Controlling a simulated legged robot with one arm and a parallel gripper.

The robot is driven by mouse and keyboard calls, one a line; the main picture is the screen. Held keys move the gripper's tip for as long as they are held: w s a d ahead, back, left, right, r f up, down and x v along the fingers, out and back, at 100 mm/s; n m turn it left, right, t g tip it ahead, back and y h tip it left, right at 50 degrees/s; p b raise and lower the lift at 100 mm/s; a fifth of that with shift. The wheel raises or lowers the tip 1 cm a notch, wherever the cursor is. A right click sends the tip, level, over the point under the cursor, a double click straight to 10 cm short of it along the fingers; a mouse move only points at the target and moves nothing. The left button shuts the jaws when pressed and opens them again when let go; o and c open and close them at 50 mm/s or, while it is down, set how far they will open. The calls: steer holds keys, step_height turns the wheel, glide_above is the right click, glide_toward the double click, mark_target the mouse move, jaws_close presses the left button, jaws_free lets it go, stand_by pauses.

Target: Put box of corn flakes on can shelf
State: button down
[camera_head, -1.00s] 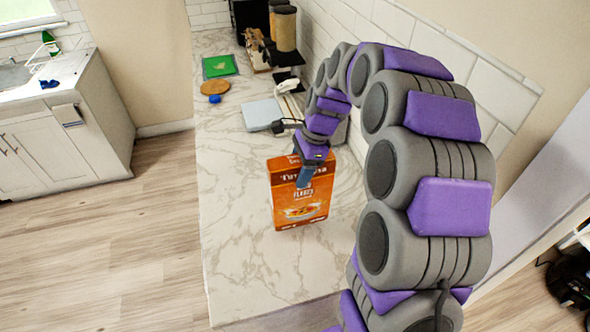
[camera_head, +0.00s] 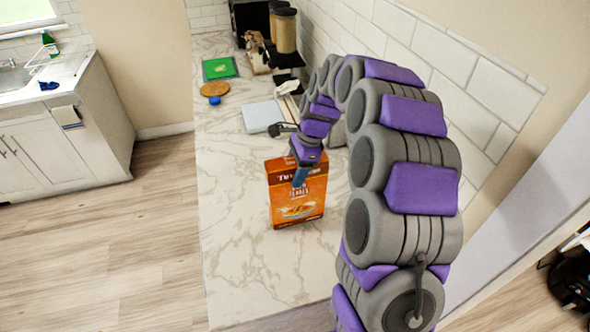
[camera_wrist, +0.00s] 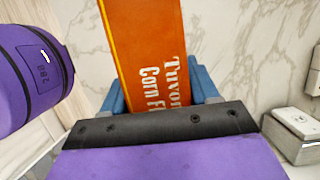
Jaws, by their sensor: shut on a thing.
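The orange box of corn flakes (camera_head: 297,205) stands upright over the marble counter in the head view; I cannot tell whether its bottom touches the counter. My gripper (camera_head: 300,178) reaches down from above and is shut on the upper part of the box. In the wrist view the box (camera_wrist: 150,45) lies between the two blue fingers of my gripper (camera_wrist: 158,92), its printed top edge close to the palm. No can shelf shows in these frames.
The marble counter (camera_head: 240,255) is clear in front and left of the box. Behind are a pale flat board (camera_head: 262,116), a blue item (camera_head: 214,100), a round wooden board (camera_head: 210,90) and a green book (camera_head: 219,68). A tiled wall (camera_head: 460,70) bounds the right.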

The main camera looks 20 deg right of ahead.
steer(key=shift+c, duration=1.4)
jaws_free()
steer(key=p+v, duration=0.1)
steer(key=v, duration=1.1)
steer(key=shift+r+p, duration=0.1)
steer(key=shift+p, duration=0.25)
